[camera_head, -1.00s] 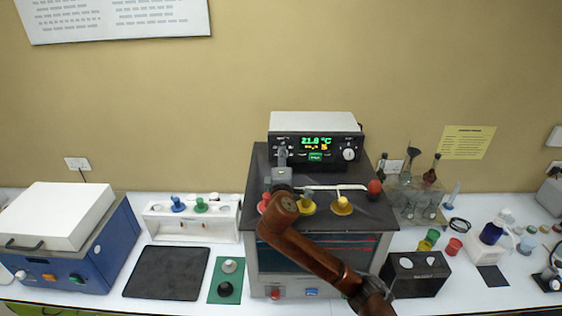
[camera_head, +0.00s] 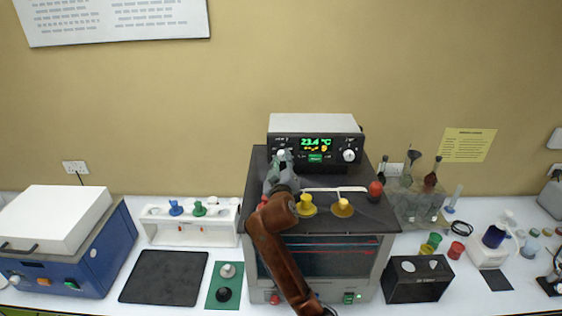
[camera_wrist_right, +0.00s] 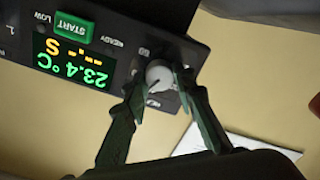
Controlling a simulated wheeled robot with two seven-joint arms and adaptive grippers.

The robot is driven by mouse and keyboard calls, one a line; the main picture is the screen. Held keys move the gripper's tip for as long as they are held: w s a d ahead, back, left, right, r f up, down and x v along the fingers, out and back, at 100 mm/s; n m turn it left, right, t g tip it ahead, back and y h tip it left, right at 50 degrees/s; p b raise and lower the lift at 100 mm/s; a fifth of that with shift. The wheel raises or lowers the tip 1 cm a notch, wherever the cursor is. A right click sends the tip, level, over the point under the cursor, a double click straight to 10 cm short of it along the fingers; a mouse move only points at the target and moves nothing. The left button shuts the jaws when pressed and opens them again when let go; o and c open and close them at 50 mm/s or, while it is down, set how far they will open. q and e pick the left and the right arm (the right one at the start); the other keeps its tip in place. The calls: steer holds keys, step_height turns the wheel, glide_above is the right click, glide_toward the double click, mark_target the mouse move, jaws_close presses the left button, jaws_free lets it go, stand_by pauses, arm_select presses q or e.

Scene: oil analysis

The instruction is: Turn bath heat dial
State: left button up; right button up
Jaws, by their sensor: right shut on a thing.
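The bath's control head (camera_head: 315,125) is a black-fronted box with a white top at the back of the bath (camera_head: 340,203). Its green display (camera_head: 316,142) reads 23.4 °C. A pale heat dial (camera_wrist_right: 160,75) shows beside the display in the right wrist view; this is the left one in the head view. My right gripper (camera_head: 281,157) reaches it from the front, with its fingers either side of the dial and shut on it. The right gripper (camera_wrist_right: 163,84) partly covers the dial's edges in the wrist view. A second white dial (camera_head: 349,155) is free at the right. My left gripper is out of view.
A white rack (camera_head: 190,225) stands to the left and a black block (camera_head: 415,280) to the right.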

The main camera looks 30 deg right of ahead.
steer(key=m, duration=0.3)
steer(key=shift+f+m, duration=0.3)
steer(key=shift+f, duration=0.1)
jaws_close()
steer(key=shift+m+b, duration=0.35)
steer(key=shift+m, duration=1.35)
steer(key=o, duration=0.8)
jaws_free()
steer(key=o, duration=0.3)
steer(key=shift+r, duration=0.2)
steer(key=shift+o, duration=0.2)
steer(key=shift+s+r, duration=0.1)
